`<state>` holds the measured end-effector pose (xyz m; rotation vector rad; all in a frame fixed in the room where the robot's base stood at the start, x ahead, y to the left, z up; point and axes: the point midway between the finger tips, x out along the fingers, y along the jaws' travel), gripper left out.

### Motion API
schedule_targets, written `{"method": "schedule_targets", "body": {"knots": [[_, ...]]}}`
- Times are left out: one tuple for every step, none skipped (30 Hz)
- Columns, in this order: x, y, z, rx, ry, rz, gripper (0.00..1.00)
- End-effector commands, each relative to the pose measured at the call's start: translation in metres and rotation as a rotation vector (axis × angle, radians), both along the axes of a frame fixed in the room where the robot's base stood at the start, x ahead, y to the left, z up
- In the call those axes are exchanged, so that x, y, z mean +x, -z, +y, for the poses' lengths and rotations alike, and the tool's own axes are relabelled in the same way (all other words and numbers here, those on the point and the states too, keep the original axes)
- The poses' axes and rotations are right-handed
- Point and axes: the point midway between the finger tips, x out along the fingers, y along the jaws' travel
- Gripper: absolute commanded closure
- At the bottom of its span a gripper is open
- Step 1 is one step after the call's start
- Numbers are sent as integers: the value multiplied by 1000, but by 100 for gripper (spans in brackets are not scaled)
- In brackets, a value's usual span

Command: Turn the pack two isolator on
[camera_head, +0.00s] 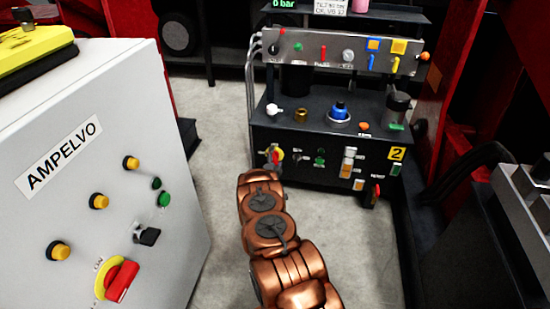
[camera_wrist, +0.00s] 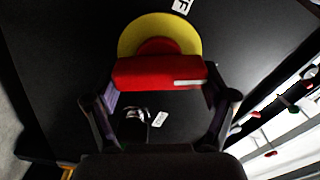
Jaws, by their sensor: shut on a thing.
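The pack two isolator is a red handle on a yellow disc, low on the left of the black front panel marked 2; its yellow disc (camera_head: 280,152) partly shows in the head view. In the wrist view the red handle (camera_wrist: 150,72) lies across the picture, a white mark near its right end, with the yellow disc (camera_wrist: 130,38) behind it. My gripper (camera_wrist: 160,88) has one finger at each end of the handle and is shut on it. In the head view my gripper (camera_head: 273,163) partly hides the isolator. Part of an "OFF" label (camera_wrist: 183,5) shows above the disc.
A grey AMPELVO cabinet (camera_head: 150,190) with its own red-and-yellow switch (camera_head: 118,281) stands at the left. The panel's other controls include a green knob (camera_head: 320,157) right of the isolator. A valve shelf (camera_head: 340,50) is above. Grey floor (camera_head: 218,125) is open between.

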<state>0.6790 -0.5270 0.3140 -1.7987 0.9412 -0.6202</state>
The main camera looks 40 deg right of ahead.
Motion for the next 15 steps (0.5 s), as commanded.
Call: {"method": "schedule_targets", "body": {"knots": [[2, -3, 0, 20, -3, -36, 52], [2, -2, 0, 35, -4, -57, 52], [2, -2, 1, 54, -4, -85, 52], [2, -1, 1, 69, -4, -104, 52], [2, -1, 1, 83, -4, -125, 52], [2, -1, 1, 101, -4, -149, 52], [1, 0, 1, 113, -4, -166, 52], [1, 0, 1, 125, -3, -183, 52], [1, 1, 0, 141, -3, -204, 52], [0, 1, 0, 151, -3, -219, 52], [0, 1, 0, 161, -3, -233, 52], [0, 2, 0, 174, -2, -251, 52], [0, 2, 0, 182, -2, -262, 52], [0, 2, 1, 190, -2, -274, 52], [0, 2, 1, 199, -2, -287, 52]]}}
